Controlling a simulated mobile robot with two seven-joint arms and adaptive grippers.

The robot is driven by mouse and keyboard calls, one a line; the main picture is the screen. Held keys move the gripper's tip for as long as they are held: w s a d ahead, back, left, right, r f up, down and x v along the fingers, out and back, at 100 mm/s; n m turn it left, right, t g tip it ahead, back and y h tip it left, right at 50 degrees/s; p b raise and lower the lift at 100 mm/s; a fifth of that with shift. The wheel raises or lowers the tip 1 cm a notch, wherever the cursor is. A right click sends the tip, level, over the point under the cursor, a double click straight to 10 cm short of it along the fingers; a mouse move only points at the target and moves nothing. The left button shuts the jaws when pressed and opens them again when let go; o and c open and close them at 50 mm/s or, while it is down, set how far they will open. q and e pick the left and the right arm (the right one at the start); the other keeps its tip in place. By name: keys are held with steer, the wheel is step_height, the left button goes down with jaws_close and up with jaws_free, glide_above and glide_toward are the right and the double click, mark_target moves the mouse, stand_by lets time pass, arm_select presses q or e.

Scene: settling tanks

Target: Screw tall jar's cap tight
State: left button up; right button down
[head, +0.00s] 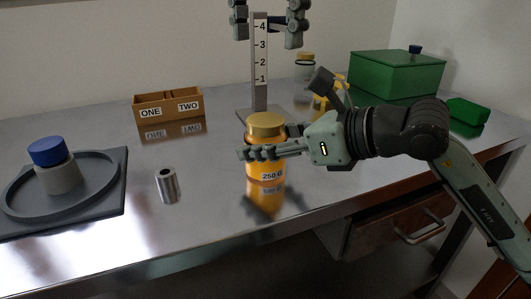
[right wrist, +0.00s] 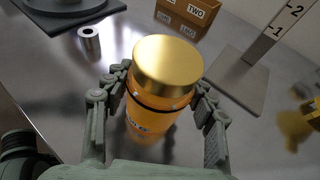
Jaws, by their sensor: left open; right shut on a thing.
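An orange jar (head: 266,172) with a 250 G label stands upright on the steel bench. Its gold cap (head: 265,120) sits level on top; a dark line shows below it in the right wrist view (right wrist: 168,62). I cannot tell how tight it is. My right gripper (head: 262,152) is shut around the jar's body below the cap, with a finger on each side in the right wrist view (right wrist: 160,98). My left gripper (head: 268,38) is open and empty, high above and behind the jar, its fingers either side of the scale post. Its upper part is cut off.
A numbered post (head: 260,75) stands close behind the jar. A ONE/TWO box (head: 168,104), a metal cylinder (head: 167,186) and a grey tray (head: 112,190) with a blue-topped piece (head: 47,151) lie left. A clear jar (head: 305,80) and green box (head: 395,75) stand at back right.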

steer(key=shift+c, duration=2.3)
jaws_free()
steer(key=v, duration=1.2)
steer(key=shift+r, duration=0.1)
